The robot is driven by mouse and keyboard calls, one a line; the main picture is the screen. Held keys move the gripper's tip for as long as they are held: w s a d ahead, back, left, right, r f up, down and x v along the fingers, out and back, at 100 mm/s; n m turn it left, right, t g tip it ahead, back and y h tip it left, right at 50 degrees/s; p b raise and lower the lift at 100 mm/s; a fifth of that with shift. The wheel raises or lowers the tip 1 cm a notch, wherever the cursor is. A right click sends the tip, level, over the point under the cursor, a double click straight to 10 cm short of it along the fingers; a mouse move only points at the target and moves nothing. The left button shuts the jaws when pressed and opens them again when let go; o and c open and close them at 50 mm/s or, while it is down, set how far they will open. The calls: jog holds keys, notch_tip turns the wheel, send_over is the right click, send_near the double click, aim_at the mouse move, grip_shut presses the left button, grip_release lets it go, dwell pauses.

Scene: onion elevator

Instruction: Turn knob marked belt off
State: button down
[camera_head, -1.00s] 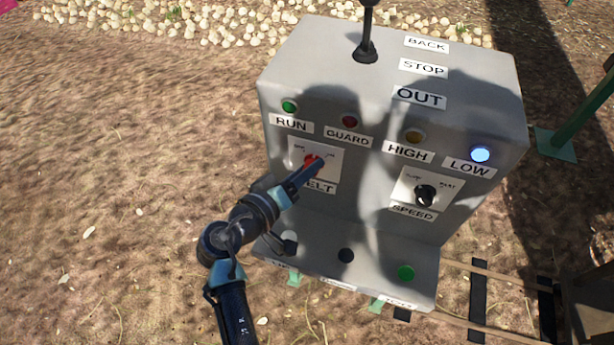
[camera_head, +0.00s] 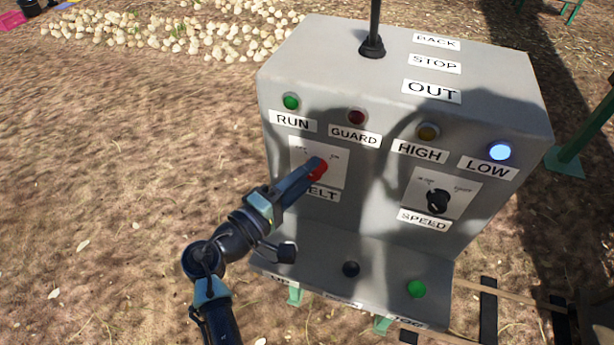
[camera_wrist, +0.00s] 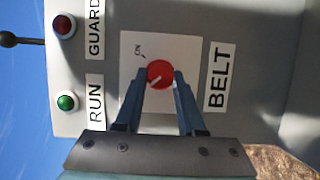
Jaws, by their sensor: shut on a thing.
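The red belt knob (camera_head: 320,169) sits on a white plate (camera_head: 330,180) above the BELT label, low left on the grey control box. In the wrist view the knob (camera_wrist: 160,73) shows face-on, between both fingertips. My gripper (camera_head: 311,174) is shut on it, with one finger on each side in the wrist view (camera_wrist: 163,77). A pale mark on the knob's face lies toward the lower left there, away from the ON label (camera_wrist: 138,49). In the head view the gripper covers part of the knob and the start of BELT.
Right of it is the black SPEED knob (camera_head: 438,200). Above are RUN (camera_head: 291,102), GUARD, HIGH and LOW lamps; RUN is green, LOW (camera_head: 500,152) glows blue-white. A black lever (camera_head: 372,45) stands on top. Push buttons (camera_head: 416,288) sit on the lower ledge below my gripper.

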jog(key=shift+n, duration=0.3)
jog(key=c, duration=0.5)
grip_release()
jog(key=shift+a, duration=0.1)
jog(key=b+v, duration=0.2)
jog(key=v, duration=1.1)
